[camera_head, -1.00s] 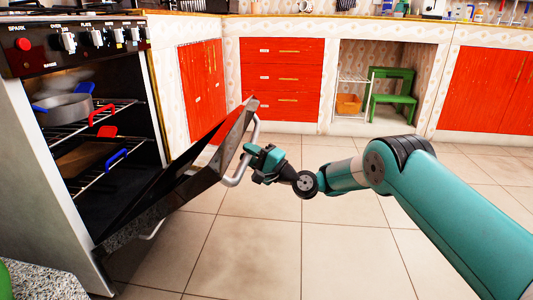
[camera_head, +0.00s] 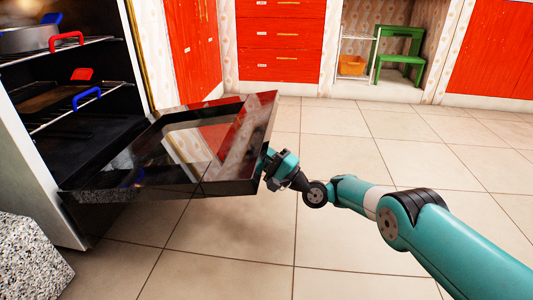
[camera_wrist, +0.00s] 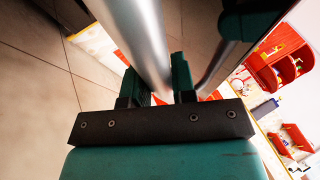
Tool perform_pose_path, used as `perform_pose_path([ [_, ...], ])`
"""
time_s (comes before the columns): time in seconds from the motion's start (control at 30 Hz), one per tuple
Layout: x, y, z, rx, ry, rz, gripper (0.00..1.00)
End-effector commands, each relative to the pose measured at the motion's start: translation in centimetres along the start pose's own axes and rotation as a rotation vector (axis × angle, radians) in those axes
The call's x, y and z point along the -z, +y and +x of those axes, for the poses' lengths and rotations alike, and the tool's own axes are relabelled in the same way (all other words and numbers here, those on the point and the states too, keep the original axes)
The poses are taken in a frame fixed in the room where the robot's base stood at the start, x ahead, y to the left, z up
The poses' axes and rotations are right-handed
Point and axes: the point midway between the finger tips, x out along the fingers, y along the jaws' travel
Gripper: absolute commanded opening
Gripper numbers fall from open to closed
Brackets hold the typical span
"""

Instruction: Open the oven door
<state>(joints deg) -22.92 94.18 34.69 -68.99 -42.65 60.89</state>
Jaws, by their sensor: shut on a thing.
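The oven (camera_head: 25,150) stands at the left with its cavity showing. Its door (camera_head: 175,160) is swung far down, nearly level, with the glass inner face up. My gripper (camera_head: 270,160) is at the door's outer edge in the head view, where the handle is hidden behind the door. In the wrist view the metal handle bar (camera_wrist: 140,40) runs between the fingers of my gripper (camera_wrist: 160,85), which are shut on it.
Inside the oven are wire racks (camera_head: 75,112), a grey pan (camera_head: 30,40) and red and blue handles. Red drawers (camera_head: 280,40) and a green step stool (camera_head: 400,58) stand at the back. A speckled block (camera_head: 30,260) is at the lower left. The tiled floor to the right is clear.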

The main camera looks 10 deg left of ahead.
Motion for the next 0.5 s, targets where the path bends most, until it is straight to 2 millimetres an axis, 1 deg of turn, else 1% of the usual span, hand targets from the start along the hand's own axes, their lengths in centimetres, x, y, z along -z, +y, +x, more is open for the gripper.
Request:
perform_pose_path([
  [0.03,-0.05,0.0,0.23,0.003,-0.001,-0.012,0.0],
  [0.4,0.03,-0.05,0.12,0.004,0.001,-0.012,0.0],
  [0.43,0.03,-0.06,0.11,0.004,0.001,-0.011,0.32],
  [0.47,0.04,-0.06,0.09,0.004,0.001,-0.011,0.38],
  [0.5,0.07,-0.06,0.04,0.004,0.001,-0.01,0.48],
])
